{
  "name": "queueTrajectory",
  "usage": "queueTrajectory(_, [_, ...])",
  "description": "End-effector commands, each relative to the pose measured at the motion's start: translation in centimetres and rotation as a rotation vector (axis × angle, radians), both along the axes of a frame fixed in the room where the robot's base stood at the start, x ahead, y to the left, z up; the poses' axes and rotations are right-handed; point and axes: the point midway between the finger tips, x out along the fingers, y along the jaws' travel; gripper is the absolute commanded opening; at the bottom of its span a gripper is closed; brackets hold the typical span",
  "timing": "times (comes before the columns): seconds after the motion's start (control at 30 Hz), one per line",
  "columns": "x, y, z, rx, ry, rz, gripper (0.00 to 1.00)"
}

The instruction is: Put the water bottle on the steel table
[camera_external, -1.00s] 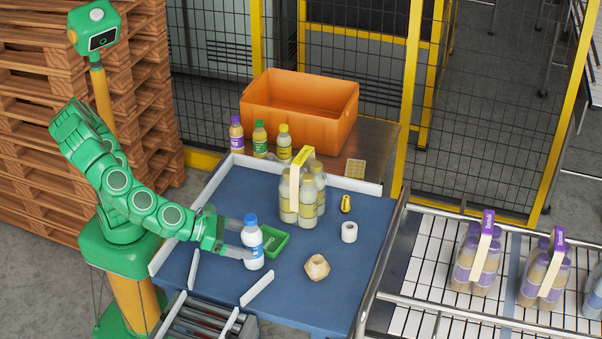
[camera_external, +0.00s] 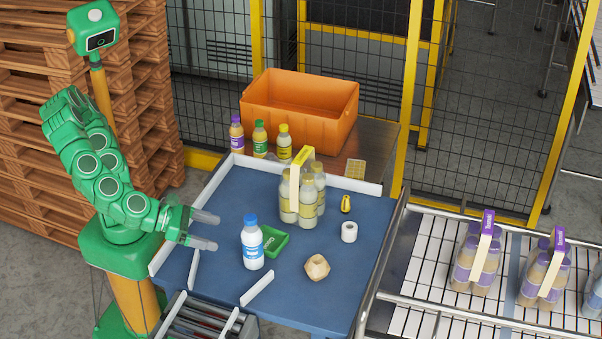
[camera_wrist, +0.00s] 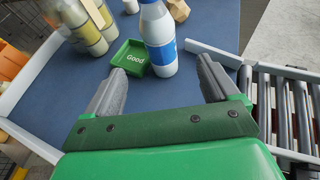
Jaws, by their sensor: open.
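The water bottle (camera_external: 252,244), white with a blue cap and blue label, stands upright on the blue table, beside a green tray. It also shows in the wrist view (camera_wrist: 159,40), ahead of the fingers, with its cap out of frame. My gripper (camera_external: 206,231) is open and empty, to the left of the bottle and apart from it. In the wrist view its two grey fingers (camera_wrist: 165,85) are spread wide with nothing between the tips. The steel table (camera_external: 377,143) is at the back, behind the blue table, and carries an orange crate and several bottles.
The green tray (camera_external: 283,238) reads "Good" in the wrist view. A bottle pack with a yellow carrier (camera_external: 307,203), a paper roll (camera_external: 349,232), a cardboard piece (camera_external: 317,267) and a yellow item (camera_external: 346,203) stand on the blue table (camera_external: 225,200). The orange crate (camera_external: 310,115) fills much of the steel table.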

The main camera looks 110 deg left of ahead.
Motion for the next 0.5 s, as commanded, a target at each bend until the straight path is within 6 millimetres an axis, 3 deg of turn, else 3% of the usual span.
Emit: queueTrajectory(0.5, [0.3, 0.28, 0.04, 0.003, -0.006, 0.004, 0.88])
